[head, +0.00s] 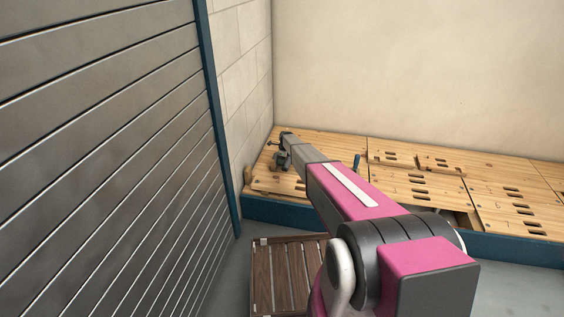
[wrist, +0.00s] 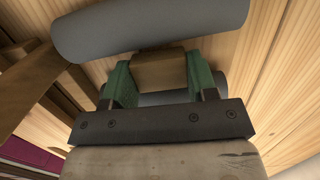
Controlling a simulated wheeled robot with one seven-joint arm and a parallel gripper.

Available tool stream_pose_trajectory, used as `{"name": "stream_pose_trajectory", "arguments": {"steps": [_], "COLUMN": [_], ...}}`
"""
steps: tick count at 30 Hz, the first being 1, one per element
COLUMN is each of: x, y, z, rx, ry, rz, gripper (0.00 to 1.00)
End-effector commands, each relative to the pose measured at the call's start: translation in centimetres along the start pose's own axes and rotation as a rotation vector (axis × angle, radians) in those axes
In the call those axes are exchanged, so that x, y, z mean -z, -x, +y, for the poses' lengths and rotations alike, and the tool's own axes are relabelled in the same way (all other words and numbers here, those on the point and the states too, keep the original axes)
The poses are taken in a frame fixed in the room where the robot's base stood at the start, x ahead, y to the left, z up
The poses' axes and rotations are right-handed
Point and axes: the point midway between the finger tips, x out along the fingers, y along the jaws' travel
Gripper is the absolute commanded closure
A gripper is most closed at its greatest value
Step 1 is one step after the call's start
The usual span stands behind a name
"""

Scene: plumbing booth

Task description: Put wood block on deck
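The wood block (wrist: 160,70) is a small brown block between the green fingers of my gripper (wrist: 160,82) in the wrist view. Both fingers appear to press against its sides. A pale wooden platform with slots and a blue front edge, which looks like the deck (head: 415,187), runs along the back wall in the head view. My gripper (head: 281,158) is at its far left end in the head view, small and partly hidden by my arm. Pale planks lie behind the block in the wrist view. I cannot tell whether the block touches them.
A grey cylinder (wrist: 150,27) crosses just beyond the block. Another grey cylinder shows behind the fingers. A brown slatted wooden platform (head: 263,280) stands on the floor in front. A grey slatted wall (head: 110,150) closes the left side. A blue peg (head: 356,161) stands on the deck.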

Motion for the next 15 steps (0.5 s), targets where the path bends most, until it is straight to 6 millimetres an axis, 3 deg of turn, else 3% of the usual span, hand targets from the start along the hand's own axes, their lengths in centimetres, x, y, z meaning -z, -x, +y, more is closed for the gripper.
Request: {"name": "stream_pose_trajectory", "arguments": {"steps": [1,14,15], "x": [0.19,0.2,0.2], "y": [-0.91,-1.28,-1.25], "z": [-0.01,0.04,0.05], "rx": [-0.003,-0.003,-0.003], "ry": [-0.002,-0.002,-0.002], "rz": [0.001,0.0,0.0], "gripper": [0.87,0.87,0.38]}}
